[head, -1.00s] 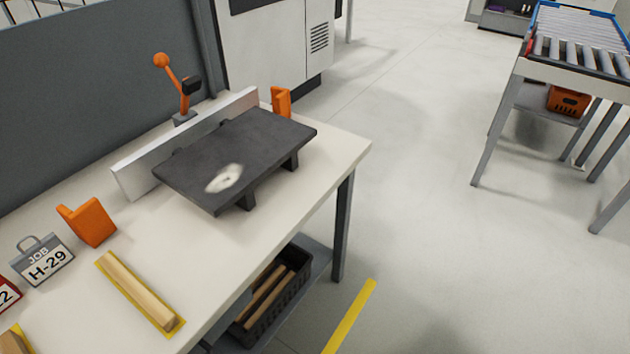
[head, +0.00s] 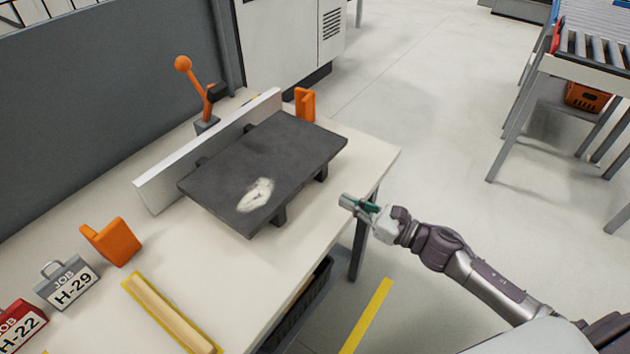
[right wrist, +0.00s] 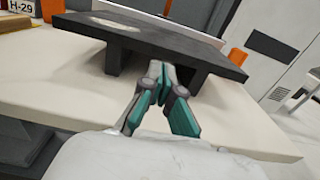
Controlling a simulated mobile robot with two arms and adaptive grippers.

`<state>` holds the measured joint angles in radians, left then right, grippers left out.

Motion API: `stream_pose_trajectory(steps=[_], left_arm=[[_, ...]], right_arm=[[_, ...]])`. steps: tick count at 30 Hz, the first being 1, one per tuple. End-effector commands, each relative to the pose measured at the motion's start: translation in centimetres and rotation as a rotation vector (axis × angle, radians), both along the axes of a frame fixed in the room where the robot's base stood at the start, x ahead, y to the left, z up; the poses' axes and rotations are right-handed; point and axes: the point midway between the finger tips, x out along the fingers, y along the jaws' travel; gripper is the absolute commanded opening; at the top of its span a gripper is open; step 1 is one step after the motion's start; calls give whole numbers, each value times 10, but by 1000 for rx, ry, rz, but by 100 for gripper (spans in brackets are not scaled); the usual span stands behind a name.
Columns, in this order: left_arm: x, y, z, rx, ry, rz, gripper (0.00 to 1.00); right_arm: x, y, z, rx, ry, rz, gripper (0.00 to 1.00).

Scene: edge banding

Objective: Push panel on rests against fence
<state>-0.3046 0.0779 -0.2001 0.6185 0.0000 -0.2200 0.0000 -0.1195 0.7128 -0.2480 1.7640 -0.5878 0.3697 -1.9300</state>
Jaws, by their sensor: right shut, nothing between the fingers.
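The dark grey panel (head: 285,160) has a pale worn patch near its front left corner. It lies flat, raised on dark rests (head: 321,173) on the white table. My left gripper is not in view.
An orange-handled clamp (head: 208,100) stands behind the fence. Orange brackets (head: 305,104) (head: 112,242) stand at the fence's right end and on the left.

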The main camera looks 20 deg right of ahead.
Motion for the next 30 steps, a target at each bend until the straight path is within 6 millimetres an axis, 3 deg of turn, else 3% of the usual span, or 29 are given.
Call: stream_pose_trajectory(steps=[6,12,30], left_arm=[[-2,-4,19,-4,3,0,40],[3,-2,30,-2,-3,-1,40],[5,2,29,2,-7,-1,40]], right_arm=[[39,30,5,5,-1,-1,0],[63,49,4,4,2,-2,0],[77,60,-1,3,1,-1,0]])
